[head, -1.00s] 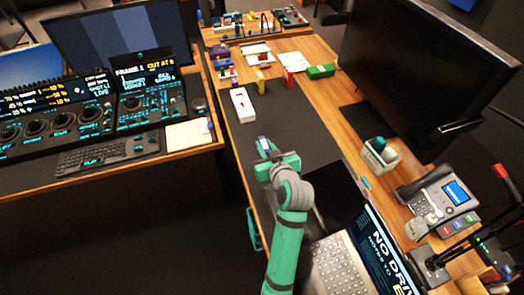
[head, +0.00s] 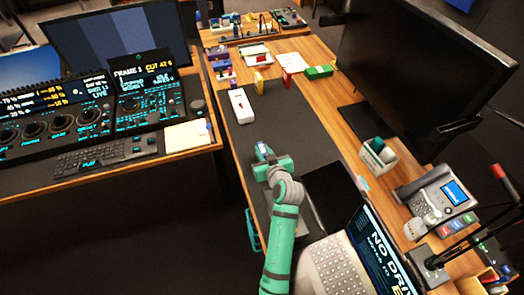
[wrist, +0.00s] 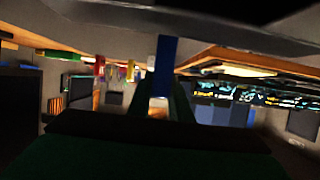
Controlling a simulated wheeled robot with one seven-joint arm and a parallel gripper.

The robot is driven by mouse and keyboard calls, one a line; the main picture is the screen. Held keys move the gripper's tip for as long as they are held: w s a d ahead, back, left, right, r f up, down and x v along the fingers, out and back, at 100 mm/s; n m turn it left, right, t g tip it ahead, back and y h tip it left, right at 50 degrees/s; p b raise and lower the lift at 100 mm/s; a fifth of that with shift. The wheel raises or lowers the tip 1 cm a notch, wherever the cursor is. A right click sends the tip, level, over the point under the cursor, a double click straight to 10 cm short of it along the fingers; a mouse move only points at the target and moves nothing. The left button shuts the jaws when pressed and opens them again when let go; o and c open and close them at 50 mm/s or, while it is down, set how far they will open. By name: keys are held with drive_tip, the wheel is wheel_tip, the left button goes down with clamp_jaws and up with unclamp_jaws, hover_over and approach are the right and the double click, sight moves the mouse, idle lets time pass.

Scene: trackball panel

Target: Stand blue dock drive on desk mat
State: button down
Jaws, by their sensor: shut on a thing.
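The blue dock drive (wrist: 162,68) shows as an upright blue block between my gripper's fingers in the wrist view. In the head view only a small blue part of the drive (head: 263,149) shows at the tip of my green gripper (head: 268,160). My gripper is shut on the drive, over the left side of the dark desk mat (head: 305,125). The gripper body hides much of the drive from the head camera. I cannot tell whether the drive touches the mat.
A white case (head: 241,107) lies on the mat's far left. Upright yellow (head: 258,83) and red (head: 287,77) drives and a green one (head: 319,72) are farther back. A white holder (head: 378,157), large monitor (head: 425,75) and laptop (head: 340,265) stand right. The mat's middle is clear.

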drive_tip(key=shift+f, duration=0.2)
drive_tip(key=shift+a+f, duration=0.1)
drive_tip(key=shift+f, duration=0.15)
drive_tip(key=shift+s+d+f, duration=0.2)
drive_tip(key=shift+f, duration=0.2)
drive_tip(key=c, duration=1.6)
unclamp_jaws()
drive_tip(key=shift+f, duration=0.1)
drive_tip(key=shift+r, duration=0.35)
drive_tip(key=v, duration=0.6)
drive_tip(key=r+v, duration=0.1)
drive_tip(key=v, duration=0.5)
drive_tip(key=shift+w+a+r, duration=0.15)
drive_tip(key=shift+w+r, duration=0.05)
